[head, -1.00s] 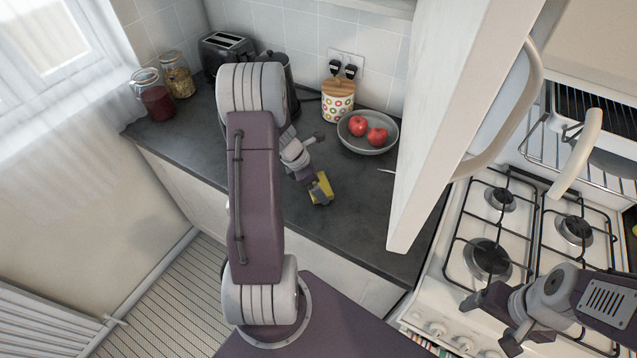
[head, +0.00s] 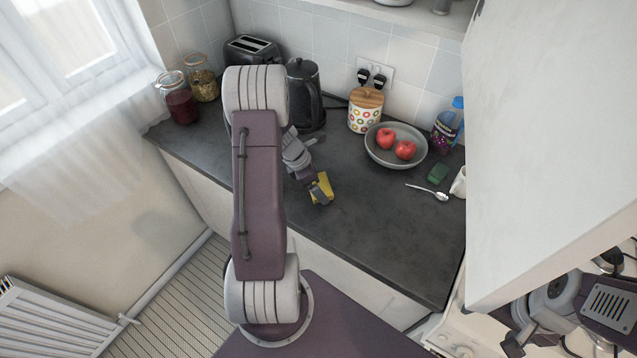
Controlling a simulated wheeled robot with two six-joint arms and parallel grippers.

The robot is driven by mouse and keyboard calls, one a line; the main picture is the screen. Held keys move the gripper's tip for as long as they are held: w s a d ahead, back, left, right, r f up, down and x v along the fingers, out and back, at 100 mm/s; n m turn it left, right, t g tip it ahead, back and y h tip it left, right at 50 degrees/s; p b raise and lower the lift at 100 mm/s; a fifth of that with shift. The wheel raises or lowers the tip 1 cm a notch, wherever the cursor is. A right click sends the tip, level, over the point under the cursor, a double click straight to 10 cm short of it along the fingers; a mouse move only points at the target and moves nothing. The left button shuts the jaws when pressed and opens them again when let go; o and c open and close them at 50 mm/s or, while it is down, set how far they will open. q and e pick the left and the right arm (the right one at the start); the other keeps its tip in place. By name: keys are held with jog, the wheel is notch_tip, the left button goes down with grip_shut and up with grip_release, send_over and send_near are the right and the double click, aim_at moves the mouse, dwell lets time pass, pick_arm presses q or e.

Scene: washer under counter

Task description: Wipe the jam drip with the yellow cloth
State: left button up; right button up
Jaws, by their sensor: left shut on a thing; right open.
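The yellow cloth (head: 320,187) is held in my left gripper (head: 319,194), low over the dark counter, left of the fruit bowl. I cannot tell whether the cloth touches the counter. My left gripper is shut on it. My own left arm hides part of the counter behind it. I cannot make out a jam drip on the visible counter. My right gripper (head: 510,335) is open and empty at the lower right, by the cooker, partly below the white cupboard door.
The counter (head: 370,235) is clear in its middle and front. A fruit bowl (head: 397,158), canister (head: 365,112), kettle (head: 304,95), toaster (head: 252,50) and jam jar (head: 178,105) stand behind. A spoon (head: 428,191), green sponge (head: 438,173) and bottle (head: 448,125) are right. A white door (head: 550,150) blocks the right.

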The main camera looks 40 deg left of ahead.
pick_arm(q)
jog(key=shift+a+r+p, duration=0.2)
jog(key=shift+r+p, duration=0.2)
jog(key=shift+r, duration=0.75)
jog(key=shift+d+r+p, duration=0.2)
jog(key=shift+r+p, duration=0.4)
jog(key=shift+r, duration=0.05)
jog(key=shift+d+r+p, duration=0.2)
jog(key=shift+r+p, duration=0.35)
jog(key=shift+r, duration=0.05)
jog(key=shift+r+p, duration=0.35)
jog(key=shift+a+r+p, duration=0.2)
jog(key=shift+r+p, duration=0.8)
jog(key=shift+p, duration=0.1)
jog(key=shift+d+r+p, duration=0.1)
jog(key=shift+r+p, duration=0.2)
jog(key=shift+r, duration=0.05)
pick_arm(e)
notch_tip(320, 180, up, 7)
jog(key=shift+w+d+r, duration=0.2)
jog(key=shift+w+d, duration=0.05)
jog(key=shift+w, duration=0.2)
jog(key=shift+a, duration=0.1)
